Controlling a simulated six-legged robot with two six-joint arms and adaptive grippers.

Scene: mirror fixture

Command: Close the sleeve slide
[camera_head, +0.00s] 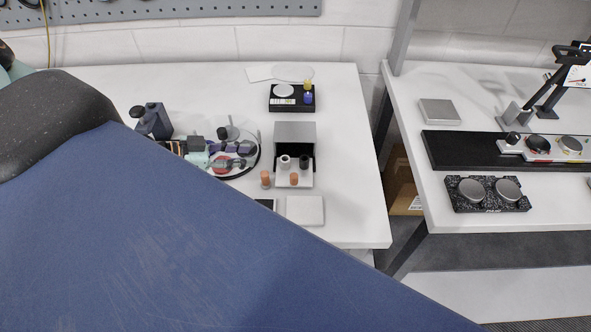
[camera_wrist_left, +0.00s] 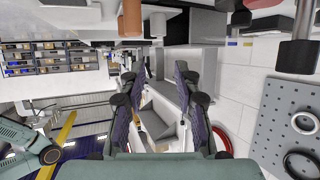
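The sleeve slide is a grey box-like sleeve (camera_head: 295,131) on the white table, with its pale inner tray (camera_head: 281,180) pulled out toward the front. A white cup (camera_head: 285,162) and a dark cup (camera_head: 304,162) stand at the sleeve's dark opening. The grey sleeve (camera_wrist_left: 196,30) also shows there near the top. My right gripper is out of view.
A second orange peg (camera_head: 265,179) stands left of the tray. A white square plate (camera_head: 305,211) lies in front. A black scale-like device (camera_head: 291,98) sits behind the sleeve. Bare table lies right of the sleeve.

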